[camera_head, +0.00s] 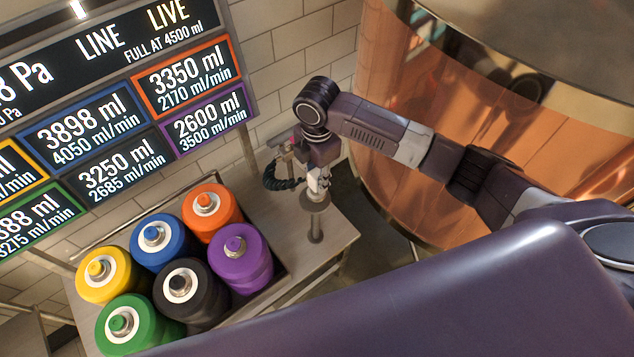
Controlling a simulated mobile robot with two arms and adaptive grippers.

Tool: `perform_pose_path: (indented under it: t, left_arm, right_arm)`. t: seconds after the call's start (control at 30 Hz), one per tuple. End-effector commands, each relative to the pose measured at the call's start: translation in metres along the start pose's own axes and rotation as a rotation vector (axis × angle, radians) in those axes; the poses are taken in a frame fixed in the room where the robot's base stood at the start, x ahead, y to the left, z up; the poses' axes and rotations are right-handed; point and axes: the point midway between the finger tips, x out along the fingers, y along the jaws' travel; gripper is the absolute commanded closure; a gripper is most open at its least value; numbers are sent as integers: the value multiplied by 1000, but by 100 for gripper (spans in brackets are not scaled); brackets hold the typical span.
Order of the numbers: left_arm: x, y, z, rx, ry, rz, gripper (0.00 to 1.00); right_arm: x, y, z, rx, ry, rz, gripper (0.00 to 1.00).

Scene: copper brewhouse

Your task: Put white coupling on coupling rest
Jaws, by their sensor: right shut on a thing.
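My right gripper (316,186) is at the end of the purple arm that comes in from the right. It points down and is shut on the small white coupling (314,184), which is mostly hidden by the fingers. The coupling rest (315,205), a grey post with a round top plate, stands at the bench's right end. The coupling is right above the plate. I cannot tell whether it touches the plate or is a little apart. A dark coiled hose (278,180) shows just left of the gripper. My left gripper is out of view.
Several coloured kegs, such as the purple one (240,258) and the orange one (211,211), stand in a tray left of the rest. A display board (110,110) hangs behind them. A large copper vessel (480,130) stands at the right behind my arm.

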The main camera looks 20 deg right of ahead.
Motion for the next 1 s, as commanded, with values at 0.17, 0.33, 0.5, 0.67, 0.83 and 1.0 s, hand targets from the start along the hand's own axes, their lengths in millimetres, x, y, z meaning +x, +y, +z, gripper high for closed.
perform_pose_path:
  t: [0.17,0.33,0.5,0.67,0.83,1.0]
  left_arm:
    - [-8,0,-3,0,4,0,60]
    - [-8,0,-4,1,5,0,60]
    - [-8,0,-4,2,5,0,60]
    - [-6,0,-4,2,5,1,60]
    - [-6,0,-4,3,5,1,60]
    - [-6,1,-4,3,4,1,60]
  right_arm:
    - [26,-1,-1,1,2,-3,97]
    - [34,0,0,-1,0,1,97]
    - [34,0,0,0,0,1,97]
    - [39,0,0,0,0,0,97]
    - [38,0,0,0,0,-1,58]
    - [38,0,0,0,0,-1,58]
